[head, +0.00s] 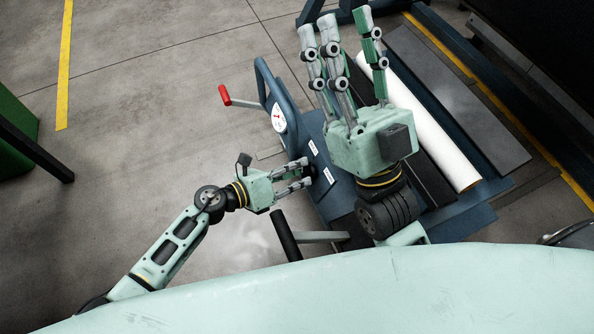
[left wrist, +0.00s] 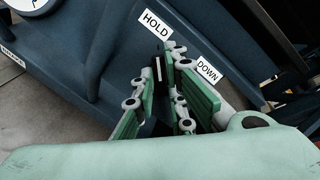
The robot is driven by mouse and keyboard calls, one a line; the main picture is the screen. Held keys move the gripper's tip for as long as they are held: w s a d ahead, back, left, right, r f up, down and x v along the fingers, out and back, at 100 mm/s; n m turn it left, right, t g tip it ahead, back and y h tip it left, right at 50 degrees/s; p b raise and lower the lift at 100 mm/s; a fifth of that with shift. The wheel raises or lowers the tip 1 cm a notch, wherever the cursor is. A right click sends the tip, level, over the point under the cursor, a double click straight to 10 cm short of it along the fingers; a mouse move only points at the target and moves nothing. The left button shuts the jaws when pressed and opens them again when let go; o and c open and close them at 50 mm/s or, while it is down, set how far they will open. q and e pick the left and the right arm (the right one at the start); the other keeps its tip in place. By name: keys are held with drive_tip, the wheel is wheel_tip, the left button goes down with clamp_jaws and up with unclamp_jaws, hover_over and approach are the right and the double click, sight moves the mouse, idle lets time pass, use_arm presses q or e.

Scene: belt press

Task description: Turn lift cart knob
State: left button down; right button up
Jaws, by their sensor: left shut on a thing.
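The blue lift cart (head: 272,88) stands in the middle of the head view, with a round gauge (head: 279,118) and white labels on its panel. In the left wrist view the labels HOLD (left wrist: 157,24) and DOWN (left wrist: 208,72) flank a small dark knob (left wrist: 158,70) with a light mark. My left gripper (head: 307,176) is at the panel, and its fingers (left wrist: 160,100) are shut on the knob, which they partly hide. My right gripper (head: 343,28) is held above the cart, its fingers spread, open and empty, away from the knob.
A white roll (head: 435,140) lies on the cart's right side. A red-ended lever (head: 224,95) sticks out left of the cart, and a black handle (head: 286,235) stands at the front. The floor to the left is clear up to a green object (head: 18,135).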

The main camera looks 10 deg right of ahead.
use_arm(q)
drive_tip(key=c, duration=1.8)
unclamp_jaws()
drive_tip(key=shift+a, duration=0.1)
drive_tip(key=v, duration=1.2)
drive_tip(key=shift+r, duration=0.1)
